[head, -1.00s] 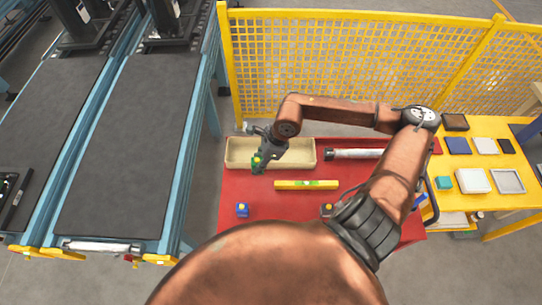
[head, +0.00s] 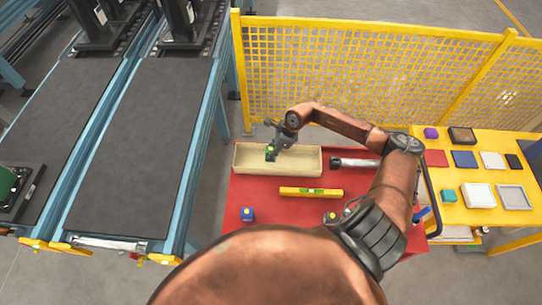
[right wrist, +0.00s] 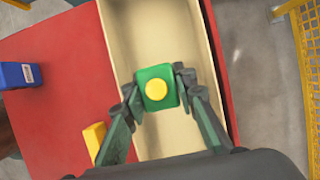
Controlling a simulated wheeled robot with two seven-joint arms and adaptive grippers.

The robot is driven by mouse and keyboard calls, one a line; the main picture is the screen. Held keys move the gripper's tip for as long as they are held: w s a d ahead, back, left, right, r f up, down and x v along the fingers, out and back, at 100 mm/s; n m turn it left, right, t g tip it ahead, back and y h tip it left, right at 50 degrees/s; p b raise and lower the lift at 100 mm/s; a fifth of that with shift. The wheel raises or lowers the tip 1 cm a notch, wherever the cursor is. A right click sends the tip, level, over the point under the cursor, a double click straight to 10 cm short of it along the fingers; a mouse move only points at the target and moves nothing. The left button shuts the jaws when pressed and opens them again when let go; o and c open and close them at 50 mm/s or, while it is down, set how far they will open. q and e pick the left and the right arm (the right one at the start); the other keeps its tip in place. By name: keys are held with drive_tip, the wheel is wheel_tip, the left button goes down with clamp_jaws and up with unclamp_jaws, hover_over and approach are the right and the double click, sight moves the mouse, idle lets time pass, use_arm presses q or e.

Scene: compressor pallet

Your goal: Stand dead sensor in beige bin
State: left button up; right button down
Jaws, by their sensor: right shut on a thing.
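The beige bin (head: 304,166) is a long open tray at the back of the red table. My right gripper (head: 271,151) is shut on a green sensor with a round yellow top. The green sensor (right wrist: 157,88) sits between both fingertips in the right wrist view, its yellow face toward the camera. It is over the left half of the beige bin, whose floor (right wrist: 150,40) looks empty around it. I cannot tell whether the sensor touches the floor. My left gripper is not in view.
On the red table (head: 265,198) lie a yellow level (head: 311,192), a blue block with a yellow top (head: 247,214), another partly behind my arm, and a grey cylinder (head: 352,163). A yellow mesh fence (head: 360,75) stands behind. A yellow table (head: 460,150) with small boxes is at right.

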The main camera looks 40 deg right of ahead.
wheel_tip(320, 180, down, 3)
drive_tip(key=shift+w+d+p, duration=0.15)
drive_tip(key=shift+p, duration=0.35)
drive_tip(key=shift+f, duration=0.25)
drive_tip(key=shift+f, duration=0.2)
drive_tip(key=c, duration=1.6)
unclamp_jaws()
drive_tip(key=shift+r, duration=0.1)
